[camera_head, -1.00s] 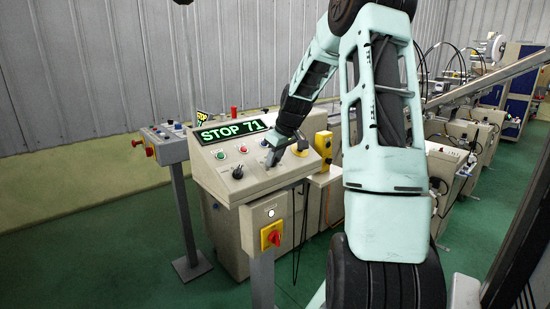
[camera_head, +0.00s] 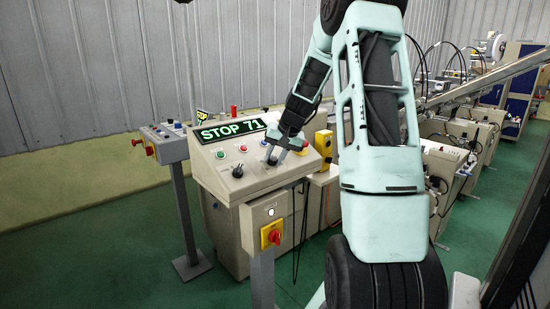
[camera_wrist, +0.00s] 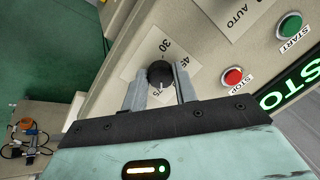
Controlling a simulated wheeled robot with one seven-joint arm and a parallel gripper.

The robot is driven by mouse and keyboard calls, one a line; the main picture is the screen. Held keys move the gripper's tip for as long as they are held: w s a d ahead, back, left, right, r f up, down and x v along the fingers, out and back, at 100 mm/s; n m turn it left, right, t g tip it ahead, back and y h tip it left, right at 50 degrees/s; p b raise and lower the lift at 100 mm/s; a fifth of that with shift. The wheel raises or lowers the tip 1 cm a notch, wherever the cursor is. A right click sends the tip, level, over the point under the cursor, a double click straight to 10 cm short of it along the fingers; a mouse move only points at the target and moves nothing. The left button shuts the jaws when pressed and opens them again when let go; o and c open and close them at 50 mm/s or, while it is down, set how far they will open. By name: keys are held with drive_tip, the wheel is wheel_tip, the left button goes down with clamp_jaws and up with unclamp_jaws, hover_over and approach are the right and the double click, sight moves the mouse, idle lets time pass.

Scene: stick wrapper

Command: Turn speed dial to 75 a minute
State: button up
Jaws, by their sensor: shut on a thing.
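The speed dial (camera_wrist: 160,73) is a round black knob on a pale label plate on the sloping console panel. In the wrist view, "30" shows above it, other figures are partly covered, and its white mark points down towards a partly hidden "75". My gripper (camera_wrist: 160,82) has one finger on each side of the knob and is shut on it. In the head view my gripper (camera_head: 271,157) reaches down to the panel and mostly hides the dial. The green display (camera_head: 230,131) reads "STOP 71".
A green START button (camera_wrist: 289,27) and red STOP button (camera_wrist: 232,76) sit close to the dial. A black selector (camera_head: 237,172) is on the panel's left. A yellow box with a red switch (camera_head: 272,236) stands in front. Machinery fills the right side.

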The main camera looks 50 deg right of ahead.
drive_tip(key=shift+m, duration=0.8)
drive_tip(key=o, duration=1)
drive_tip(key=b+v, duration=0.1)
drive_tip(key=v, duration=1.6)
drive_tip(key=shift+s+a+r+b, duration=0.1)
drive_tip(key=shift+s+r+b, duration=0.1)
drive_tip(key=shift+b, duration=0.15)
